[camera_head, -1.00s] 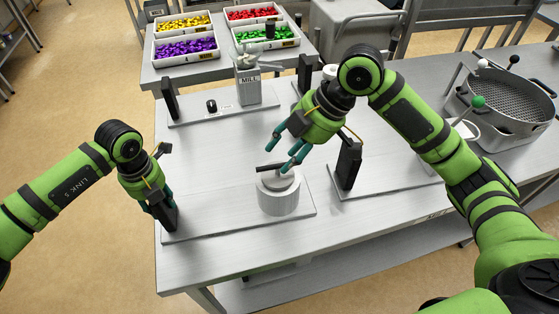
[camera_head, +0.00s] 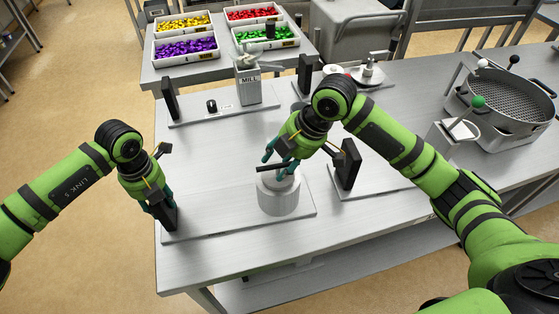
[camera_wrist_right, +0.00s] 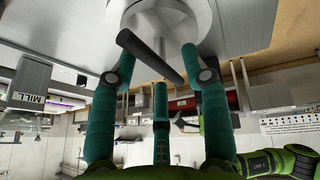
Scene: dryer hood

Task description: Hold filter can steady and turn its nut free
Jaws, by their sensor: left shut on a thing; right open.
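The filter can (camera_head: 278,199) is a light grey cylinder upright on a flat base plate (camera_head: 225,212). A dark bar (camera_head: 267,169) crosses its top; in the right wrist view the bar (camera_wrist_right: 150,57) lies across a pale round nut-like part (camera_wrist_right: 165,20). My left gripper (camera_head: 162,205) is shut on a black upright post (camera_head: 170,216) at the plate's left end. My right gripper (camera_head: 283,170) is open over the can's top. In the right wrist view its teal fingers (camera_wrist_right: 160,62) spread around the bar; contact is unclear.
A second plate with a black post (camera_head: 347,165) stands right of the can. The mill (camera_head: 248,86) is behind on its own plate, and a round sieve pan (camera_head: 510,105) is at the far right. The tabletop in front of the can is clear.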

